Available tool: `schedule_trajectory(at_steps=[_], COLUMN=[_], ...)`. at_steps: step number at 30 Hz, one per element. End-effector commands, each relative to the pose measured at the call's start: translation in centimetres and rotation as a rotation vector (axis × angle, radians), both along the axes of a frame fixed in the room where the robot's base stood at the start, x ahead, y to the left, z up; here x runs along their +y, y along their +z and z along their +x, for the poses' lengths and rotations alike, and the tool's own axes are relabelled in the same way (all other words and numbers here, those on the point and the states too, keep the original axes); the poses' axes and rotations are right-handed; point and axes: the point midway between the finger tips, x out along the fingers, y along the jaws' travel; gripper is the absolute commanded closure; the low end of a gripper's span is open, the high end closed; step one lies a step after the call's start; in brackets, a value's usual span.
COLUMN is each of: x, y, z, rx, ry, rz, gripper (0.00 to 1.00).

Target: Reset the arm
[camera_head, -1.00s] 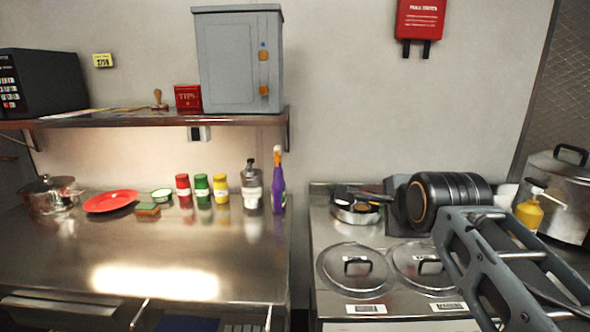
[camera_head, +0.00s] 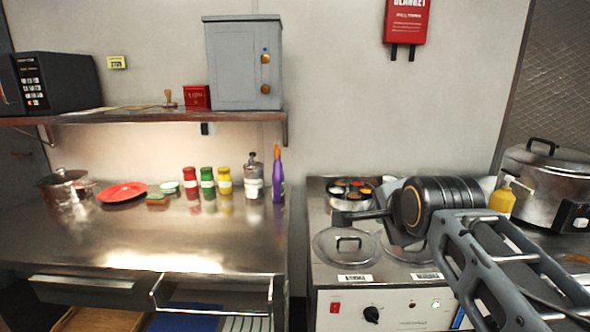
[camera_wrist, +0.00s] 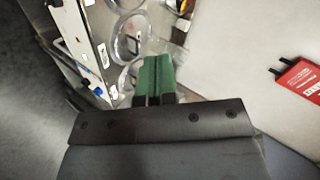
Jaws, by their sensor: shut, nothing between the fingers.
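My gripper (camera_wrist: 157,75) shows in the wrist view, with its two green fingers pressed together and nothing between them. In the head view my arm reaches in from the lower right, over the steel unit with the round lids. Its dark end lies just in front of the round spice tin (camera_head: 350,184) and above the left glass lid (camera_head: 346,246). The right lid (camera_head: 408,251) is partly hidden behind my arm.
A steel counter (camera_head: 150,235) on the left holds a pot, red plate and several bottles; an open drawer (camera_head: 215,292) juts out below. A shelf (camera_head: 150,116) carries a grey cabinet (camera_head: 243,65). A large steel pot (camera_head: 545,175) stands right.

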Motion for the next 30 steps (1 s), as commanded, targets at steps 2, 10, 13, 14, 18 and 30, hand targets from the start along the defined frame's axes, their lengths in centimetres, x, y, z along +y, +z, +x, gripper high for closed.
schedule_trajectory(at_steps=[2,10,13,14,18,30], x=[0.0,0.1,0.2,0.3,0.5,0.5], y=[-1.1,-6.7,-9.6,-10.6,-14.3,-16.0], z=[-0.2,-1.9,-3.7,-4.3,-7.9,-11.6], rx=[0.033,0.208,0.312,0.344,0.472,0.567], ry=[0.051,0.352,0.55,0.615,0.905,1.055], rz=[-0.072,-0.415,-0.573,-0.617,-0.766,-0.777], gripper=[1.0,1.0,1.0,1.0,1.0,1.0])
